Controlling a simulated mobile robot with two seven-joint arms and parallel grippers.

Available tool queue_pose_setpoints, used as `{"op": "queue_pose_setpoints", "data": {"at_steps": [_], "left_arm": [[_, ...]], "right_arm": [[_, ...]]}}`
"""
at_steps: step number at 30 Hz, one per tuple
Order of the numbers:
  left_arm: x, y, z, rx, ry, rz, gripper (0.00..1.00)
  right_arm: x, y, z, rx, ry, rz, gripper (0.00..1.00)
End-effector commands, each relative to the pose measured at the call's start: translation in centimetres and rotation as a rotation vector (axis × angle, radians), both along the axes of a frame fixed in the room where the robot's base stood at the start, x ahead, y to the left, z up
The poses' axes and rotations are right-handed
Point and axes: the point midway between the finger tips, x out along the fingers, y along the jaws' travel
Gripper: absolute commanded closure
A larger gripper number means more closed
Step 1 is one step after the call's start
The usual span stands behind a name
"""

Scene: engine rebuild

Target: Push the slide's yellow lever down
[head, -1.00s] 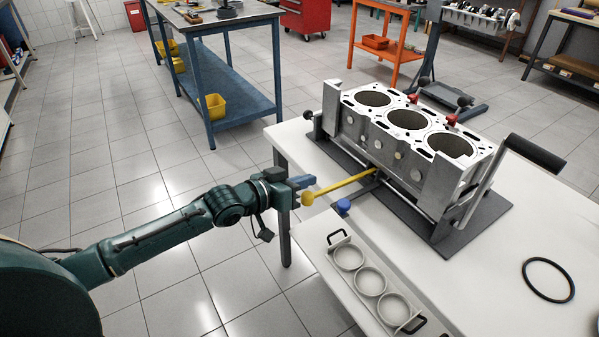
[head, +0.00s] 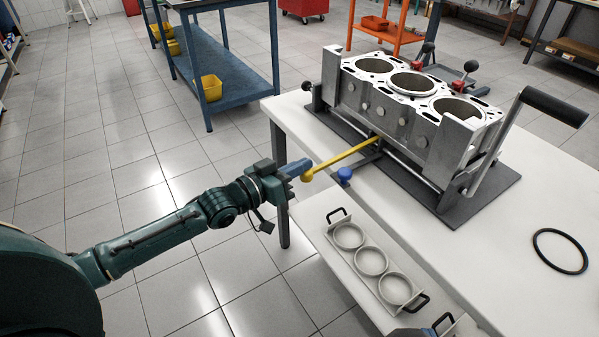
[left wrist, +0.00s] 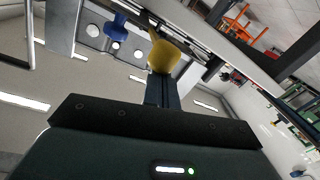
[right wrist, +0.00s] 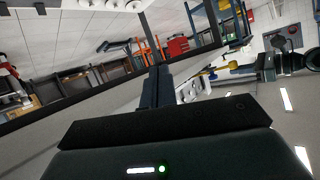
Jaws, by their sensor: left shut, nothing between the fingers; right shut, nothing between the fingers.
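The slide's yellow lever (head: 345,157) reaches out from under the engine block on the table, its round knob at the near left end. My left gripper (head: 300,169) is shut and empty, with its fingertips at the knob. In the left wrist view the yellow knob (left wrist: 163,56) lies right at the tips of the shut fingers (left wrist: 157,84); whether they touch cannot be told. The fingers are beside or over the knob, not around it. My right gripper (right wrist: 154,84) is shut and empty in its wrist view, away from the lever.
A blue knob (head: 345,174) sits just right of the lever. The engine block (head: 390,110) stands in a fixture with a black-handled lever (head: 553,106). A tray with rings (head: 372,262) is at the table's near side. A black ring (head: 560,251) lies on the right.

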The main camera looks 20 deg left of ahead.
Motion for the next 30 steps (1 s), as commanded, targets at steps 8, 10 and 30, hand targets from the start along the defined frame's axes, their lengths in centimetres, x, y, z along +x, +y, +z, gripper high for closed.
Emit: {"op": "queue_pose_setpoints", "data": {"at_steps": [8, 10, 30], "left_arm": [[-0.1, 0.1, -2.9, -0.085, -0.107, 0.000, 1.00], [-0.1, 0.0, -3.5, -0.088, -0.112, 0.000, 1.00], [0.3, -0.2, -1.5, -0.086, -0.108, 0.003, 1.00]], "right_arm": [[-0.7, -1.3, -0.4, 0.002, -0.107, -0.029, 1.00], [-0.8, -1.4, -0.1, 0.000, -0.121, -0.032, 1.00], [-0.8, -1.1, 0.9, 0.003, -0.089, -0.026, 1.00]]}}
